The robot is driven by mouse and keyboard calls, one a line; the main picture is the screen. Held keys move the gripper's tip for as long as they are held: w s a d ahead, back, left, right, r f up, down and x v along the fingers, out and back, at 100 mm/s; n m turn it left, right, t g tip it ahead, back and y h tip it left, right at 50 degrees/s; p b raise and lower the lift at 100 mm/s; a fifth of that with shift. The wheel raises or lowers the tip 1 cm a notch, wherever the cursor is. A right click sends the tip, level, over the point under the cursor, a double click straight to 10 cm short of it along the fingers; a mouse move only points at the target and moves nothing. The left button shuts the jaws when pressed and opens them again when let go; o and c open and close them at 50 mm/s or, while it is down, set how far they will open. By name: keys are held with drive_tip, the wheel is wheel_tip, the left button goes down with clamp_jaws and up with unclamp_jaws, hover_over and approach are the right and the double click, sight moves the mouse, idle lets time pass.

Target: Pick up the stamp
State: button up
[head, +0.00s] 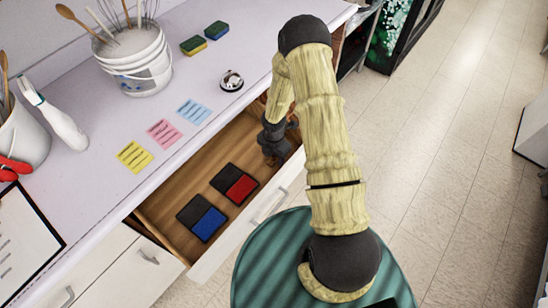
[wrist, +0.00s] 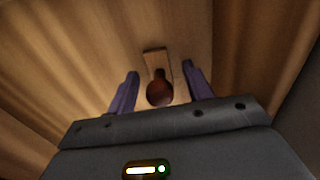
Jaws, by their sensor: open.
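The stamp (wrist: 159,92) shows in the wrist view as a wooden block with a round reddish-brown knob, on the drawer floor. My gripper (wrist: 160,72) is open, with one purple-grey finger on each side of the stamp and gaps between. In the head view my gripper (head: 270,155) reaches down into the far right end of the open drawer (head: 160,213). The stamp cannot be made out in the head view, where my gripper and arm cover that spot.
In the drawer lie a red ink pad (head: 242,189) and a blue ink pad (head: 208,225). The drawer's walls stand close around my gripper. On the counter (head: 95,195) are sticky notes (head: 163,132), a call bell (head: 231,80), sponges (head: 193,45), a bucket (head: 140,65) and a spray bottle (head: 60,122).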

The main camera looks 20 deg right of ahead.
drive_tip(key=c, duration=1.1)
drive_tip(key=shift+o, duration=0.2)
drive_tip(key=shift+r, duration=0.1)
wheel_tip(320, 180, up, 10)
drive_tip(key=shift+f, duration=0.1)
